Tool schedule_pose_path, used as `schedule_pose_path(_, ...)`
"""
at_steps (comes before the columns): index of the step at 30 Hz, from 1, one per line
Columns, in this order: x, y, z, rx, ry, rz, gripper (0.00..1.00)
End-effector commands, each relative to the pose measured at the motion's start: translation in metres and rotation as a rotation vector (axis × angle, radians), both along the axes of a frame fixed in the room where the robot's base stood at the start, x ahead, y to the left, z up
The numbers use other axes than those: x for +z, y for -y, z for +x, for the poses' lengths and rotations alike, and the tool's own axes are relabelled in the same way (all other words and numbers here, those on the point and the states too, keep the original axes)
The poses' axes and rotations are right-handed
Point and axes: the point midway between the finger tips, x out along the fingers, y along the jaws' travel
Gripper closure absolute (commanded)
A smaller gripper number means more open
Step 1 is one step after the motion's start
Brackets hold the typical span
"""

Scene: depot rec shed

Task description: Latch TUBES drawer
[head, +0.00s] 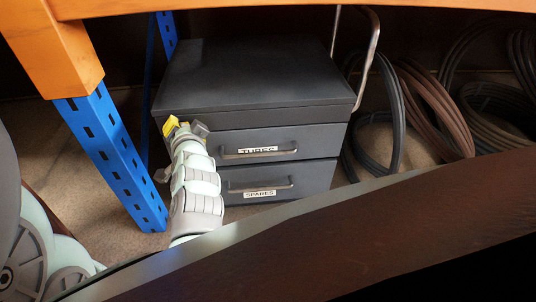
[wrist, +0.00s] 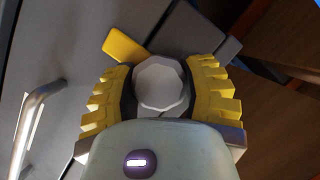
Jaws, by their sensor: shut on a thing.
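The TUBES drawer (head: 315,138) is the upper labelled drawer of a dark grey cabinet and looks flush with its front. Its bar handle (head: 280,152) is to the right of my gripper (head: 184,132), at the cabinet's front left edge. In the wrist view, my gripper (wrist: 160,88) has its yellow ridged fingers closed around a pale faceted knob (wrist: 160,82). A yellow tab (wrist: 124,39) sticks out beyond the knob at upper left, and a grey block (wrist: 185,30) lies at upper right. The knob's mounting is hidden behind my gripper.
The SPARES drawer (head: 315,180) below looks closed. A blue perforated post (head: 115,150) stands close to the left of my gripper, under an orange beam (head: 50,45). Coiled hoses (head: 430,105) hang at right. A dark brown surface (head: 350,235) crosses the foreground.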

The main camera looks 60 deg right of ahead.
Motion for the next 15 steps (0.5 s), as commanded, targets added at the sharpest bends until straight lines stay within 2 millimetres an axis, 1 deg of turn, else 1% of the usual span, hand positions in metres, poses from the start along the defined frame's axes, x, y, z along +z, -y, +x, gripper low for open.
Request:
schedule_pose_path(1, 0.0029, 0.002, -0.0005, -0.005, 0.012, -0.002, 0.91)
schedule_pose_path(13, 0.0035, 0.002, -0.0004, -0.005, 0.015, 0.002, 0.91)
schedule_pose_path(14, 0.0035, 0.0019, -0.0003, -0.005, 0.014, 0.002, 0.52)
schedule_pose_path(15, 0.0034, 0.002, -0.0003, -0.005, 0.014, 0.002, 0.47)
